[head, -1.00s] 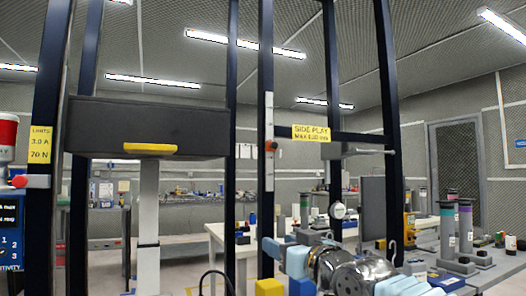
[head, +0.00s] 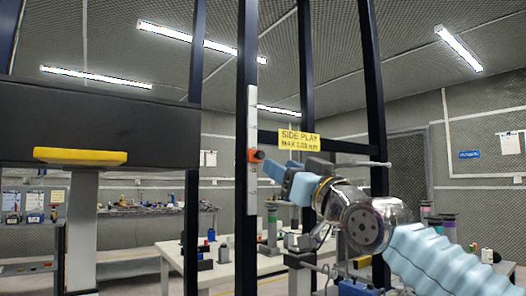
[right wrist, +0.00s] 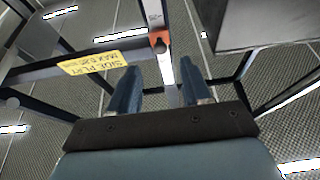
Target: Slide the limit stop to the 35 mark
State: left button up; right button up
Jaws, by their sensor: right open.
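The limit stop (head: 256,156) is a small orange-red block with a dark knob on a pale vertical scale strip (head: 252,110), fixed to a dark upright post. The strip's marks are too small to read. My right gripper (head: 268,171) is beside the stop, its fingertips just right of and slightly below it. In the right wrist view the gripper (right wrist: 165,82) is open, with its two blue fingers apart. The stop (right wrist: 158,42) shows beyond the fingertips, between them and nearer the left finger. I see no contact. My left gripper is not in view.
A yellow side play sign (head: 299,140) hangs on a crossbar just right of the post, above my right gripper. A metal rod (head: 365,163) juts out at the right. A dark beam with a yellow pad (head: 80,156) stands at left. White tables are behind.

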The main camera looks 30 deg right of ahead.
aim_at(262, 156)
jog(key=p+x, duration=0.1)
jog(key=x, duration=0.1)
jog(key=p+x, duration=0.1)
jog(key=x, duration=0.1)
jog(key=p+x, duration=0.1)
jog(key=shift+w+a+r, duration=0.15)
jog(key=shift+w+r, duration=0.1)
jog(key=shift+r, duration=0.15)
jog(key=shift+w+r+p, duration=0.1)
jog(key=shift+w+p, duration=0.3)
jog(key=shift+w, duration=0.45)
grip_shut()
